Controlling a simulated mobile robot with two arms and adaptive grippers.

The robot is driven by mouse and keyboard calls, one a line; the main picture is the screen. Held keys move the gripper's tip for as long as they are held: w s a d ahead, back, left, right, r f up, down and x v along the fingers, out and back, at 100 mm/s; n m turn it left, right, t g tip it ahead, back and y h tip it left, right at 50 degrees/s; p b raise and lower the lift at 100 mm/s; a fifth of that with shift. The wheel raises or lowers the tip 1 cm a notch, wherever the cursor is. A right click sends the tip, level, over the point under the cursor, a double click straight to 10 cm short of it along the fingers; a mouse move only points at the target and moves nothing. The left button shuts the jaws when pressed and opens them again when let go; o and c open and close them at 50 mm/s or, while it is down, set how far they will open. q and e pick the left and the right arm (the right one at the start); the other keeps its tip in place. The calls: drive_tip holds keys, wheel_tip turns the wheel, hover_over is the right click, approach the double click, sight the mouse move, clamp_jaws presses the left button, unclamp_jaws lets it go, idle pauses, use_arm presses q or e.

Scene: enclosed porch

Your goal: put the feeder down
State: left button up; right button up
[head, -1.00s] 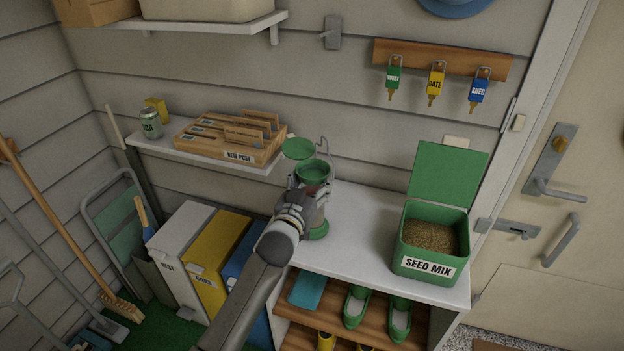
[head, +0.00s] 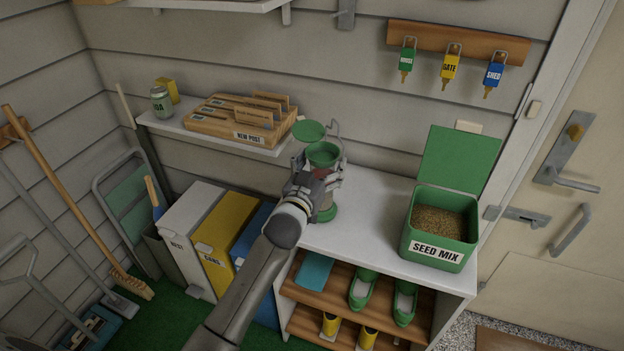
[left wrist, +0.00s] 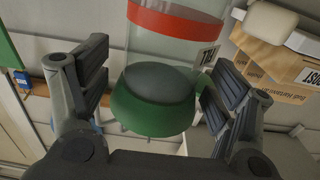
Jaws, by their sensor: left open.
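The feeder is a clear tube with a red band, a green funnel top (head: 322,153) and a green base (head: 327,214). It stands upright on the white cabinet top (head: 372,212), near its left end. Its round green lid (head: 309,131) is swung open to the left, beside a thin wire hanger. My left gripper (head: 320,169) is open, with its fingers either side of the tube. In the left wrist view the feeder (left wrist: 150,105) sits between the spread fingers, with a gap on the left; contact on the right is unclear. My right gripper does not show.
A green seed mix box (head: 440,228), lid up, stands at the right of the cabinet top. Bare surface lies between it and the feeder. A wall shelf with a post rack (head: 235,122) is close on the left. Shoes (head: 363,289) lie on the shelf below.

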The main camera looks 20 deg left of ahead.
use_arm(q)
drive_tip(key=s+b, duration=0.1)
drive_tip(key=s, duration=1)
drive_tip(key=shift+s+a+b, duration=0.2)
drive_tip(key=shift+s+b, duration=0.1)
drive_tip(key=shift+b, duration=0.1)
drive_tip(key=shift+f, duration=0.2)
drive_tip(key=s+d+f+m+g, duration=0.1)
drive_tip(key=s+f+g, duration=0.3)
drive_tip(key=f, duration=0.9)
drive_tip(key=s+f+g, duration=0.2)
drive_tip(key=s+f, duration=0.3)
drive_tip(key=f, duration=0.8)
drive_tip(key=s+d+f+m+g, duration=0.1)
drive_tip(key=s+f+g, duration=0.3)
drive_tip(key=f, duration=0.9)
drive_tip(key=s+a+f+g, duration=0.1)
drive_tip(key=s+f+g, duration=0.1)
drive_tip(key=s+f, duration=0.5)
drive_tip(key=s+a+f+g, duration=0.2)
drive_tip(key=s+f, duration=0.5)
drive_tip(key=s, duration=0.9)
drive_tip(key=s+a+f+g, duration=0.2)
drive_tip(key=s+f, duration=0.5)
drive_tip(key=s, duration=0.5)
drive_tip(key=shift+s+f+g+y, duration=0.15)
drive_tip(key=shift+g+y, duration=0.15)
drive_tip(key=shift+g, duration=0.3)
